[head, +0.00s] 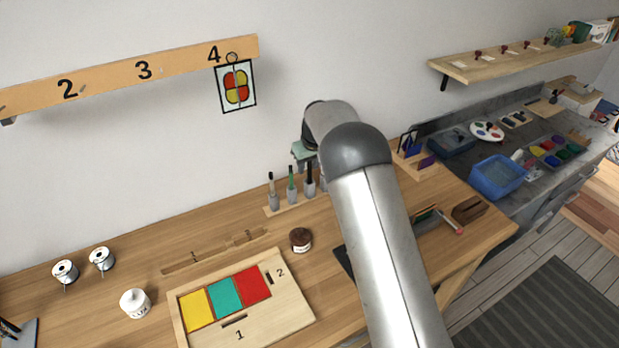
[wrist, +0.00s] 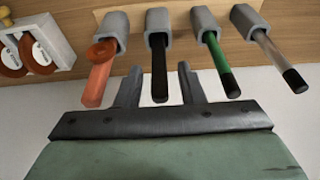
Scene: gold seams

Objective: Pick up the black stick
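The black stick (wrist: 159,68) stands in a grey holder (wrist: 158,25) in the wrist view, with a green stick (wrist: 217,58) on one side and an orange stick (wrist: 98,82) on the other. In the head view the black stick (head: 309,173) is the rightmost one visible, just below my gripper's greenish body (head: 303,153). My gripper (wrist: 159,78) is open. In the wrist view its two fingers lie on either side of the black stick's free end, with a visible gap to each. The fingers do not show clearly in the head view.
A clear stick with a dark tip (wrist: 279,62) stands beyond the green one. Neighbouring sticks stand close to the fingers. A brown-lidded jar (head: 301,240) and a tray with coloured panels (head: 300,312) sit on the bench in front. A glass ornament (head: 236,87) hangs above left.

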